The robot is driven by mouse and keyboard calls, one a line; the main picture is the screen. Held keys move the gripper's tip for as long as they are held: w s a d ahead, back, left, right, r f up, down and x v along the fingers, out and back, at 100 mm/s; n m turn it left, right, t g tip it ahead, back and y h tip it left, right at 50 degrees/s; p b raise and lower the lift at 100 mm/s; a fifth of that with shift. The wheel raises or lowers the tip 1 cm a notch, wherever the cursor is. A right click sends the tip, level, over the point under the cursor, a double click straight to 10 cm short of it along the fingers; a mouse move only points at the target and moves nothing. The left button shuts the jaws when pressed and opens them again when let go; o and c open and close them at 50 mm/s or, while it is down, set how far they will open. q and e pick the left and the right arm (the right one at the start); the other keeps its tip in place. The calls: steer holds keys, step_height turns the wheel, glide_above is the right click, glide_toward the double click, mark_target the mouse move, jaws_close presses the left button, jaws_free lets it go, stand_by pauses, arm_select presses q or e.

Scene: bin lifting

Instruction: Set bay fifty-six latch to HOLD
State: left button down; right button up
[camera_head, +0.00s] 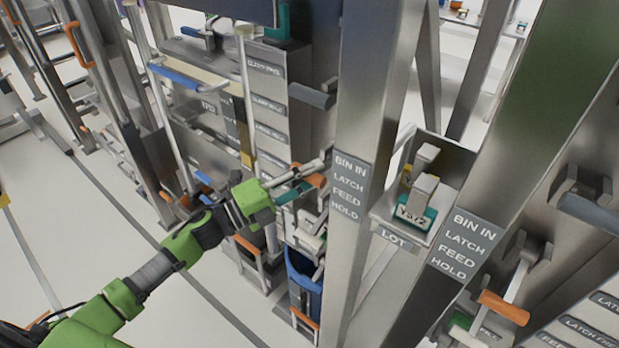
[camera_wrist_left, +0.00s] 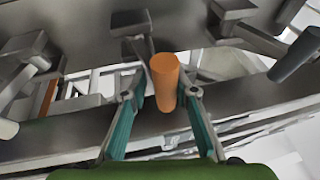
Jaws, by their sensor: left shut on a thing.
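My left gripper (camera_head: 298,188) reaches in from the left, its teal fingers around an orange latch handle (camera_head: 315,181) beside a steel post (camera_head: 372,100). In the left wrist view the orange handle (camera_wrist_left: 164,78) stands between the two teal fingertips (camera_wrist_left: 162,98), and the gripper is shut on it. The post's label plate (camera_head: 348,186) reads BIN IN, LATCH, FEED, HOLD. The handle is about level with the plate's upper lines. I cannot read a bay number fifty-six here. My right gripper is not in view.
A second post with the same label plate (camera_head: 465,245) stands to the right, with another orange handle (camera_head: 504,307) beyond it. Between the posts is a tray marked LOT (camera_head: 394,238). A blue bin (camera_head: 303,283) is below my gripper. Clear floor lies at left.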

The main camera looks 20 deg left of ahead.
arm_select(q)
steer(key=shift+w+r, duration=0.15)
steer(key=shift+r, duration=0.6)
steer(key=shift+w+r, duration=0.15)
steer(key=shift+r, duration=0.6)
steer(key=c, duration=1.8)
jaws_free()
steer(key=shift+c, duration=0.2)
steer(key=shift+w+d+f, duration=0.15)
steer(key=shift+w+d, duration=0.05)
steer(key=shift+w, duration=0.2)
steer(key=shift+s+a+f, duration=0.1)
steer(key=shift+s+a, duration=0.05)
steer(key=v, duration=1.2)
steer(key=shift+f, duration=0.4)
